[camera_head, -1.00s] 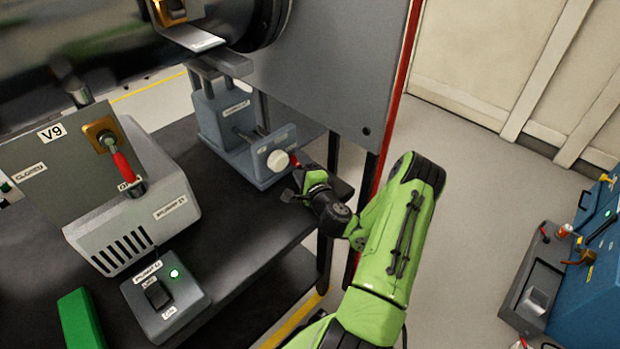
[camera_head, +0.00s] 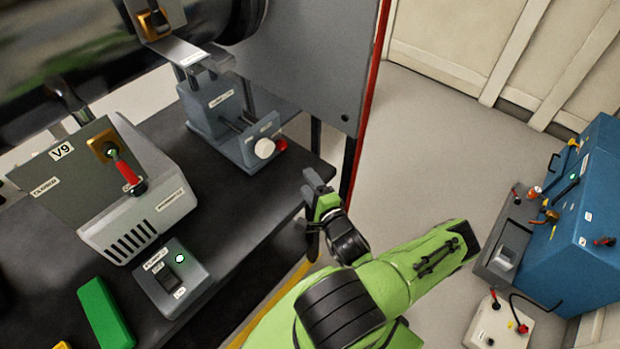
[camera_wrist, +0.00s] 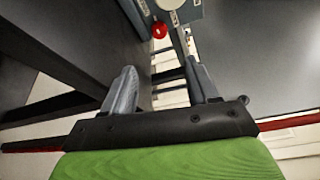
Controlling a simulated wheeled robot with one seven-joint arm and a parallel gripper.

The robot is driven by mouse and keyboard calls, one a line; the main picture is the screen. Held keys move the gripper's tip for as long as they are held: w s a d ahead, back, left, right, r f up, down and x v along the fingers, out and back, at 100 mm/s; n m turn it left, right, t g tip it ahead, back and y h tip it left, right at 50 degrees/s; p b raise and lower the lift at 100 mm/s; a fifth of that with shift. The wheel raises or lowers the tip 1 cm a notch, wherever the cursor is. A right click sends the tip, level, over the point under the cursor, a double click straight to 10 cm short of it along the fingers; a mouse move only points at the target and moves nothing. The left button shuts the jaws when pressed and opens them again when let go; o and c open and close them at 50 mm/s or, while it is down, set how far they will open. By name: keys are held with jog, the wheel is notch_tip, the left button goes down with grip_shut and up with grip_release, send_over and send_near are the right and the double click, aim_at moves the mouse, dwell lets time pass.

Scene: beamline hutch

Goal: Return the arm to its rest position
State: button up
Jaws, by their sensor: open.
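My green arm reaches in from the bottom of the head view. My gripper (camera_head: 312,205) is at the right edge of the black table (camera_head: 262,205), apart from the blue-grey device with the white knob (camera_head: 264,148). In the wrist view my gripper (camera_wrist: 165,85) shows two grey fingers spread apart with nothing between them. A red knob (camera_wrist: 159,30) on the device shows beyond the fingers in the wrist view.
The table bears a grey V9 valve box (camera_head: 150,215), a switch box with a lit green lamp (camera_head: 172,280) and a green block (camera_head: 105,315). A grey panel with a red edge (camera_head: 364,125) stands behind. Blue equipment (camera_head: 570,230) and a white box (camera_head: 497,325) stand right. Floor between is clear.

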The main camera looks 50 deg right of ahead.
jog(key=shift+f, duration=0.1)
dwell(0.4)
jog(key=a+r+n+g+y+p, duration=0.1)
jog(key=a+r+n+g+y, duration=0.35)
jog(key=a+n, duration=0.25)
jog(key=w+a+r+n+g+y+p, duration=0.1)
jog(key=a+r+n+g+y+p, duration=0.15)
jog(key=a+n+y, duration=0.4)
jog(key=a+r+n+g+y+p, duration=0.1)
jog(key=a+r+n+g+y, duration=0.25)
jog(key=a+n, duration=0.45)
jog(key=s+a+r+n+h+p, duration=0.1)
jog(key=s+r+h, duration=0.3)
jog(key=r, duration=0.7)
jog(key=s+a+r+n+h+p, duration=0.1)
jog(key=s+r+h, duration=0.3)
jog(key=s+r, duration=0.4)
notch_tip(320, 180, up, 5)
jog(key=shift+a+f+p, duration=0.2)
jog(key=shift+a+p, duration=0.1)
jog(key=shift+p, duration=0.4)
jog(key=shift+n, duration=0.25)
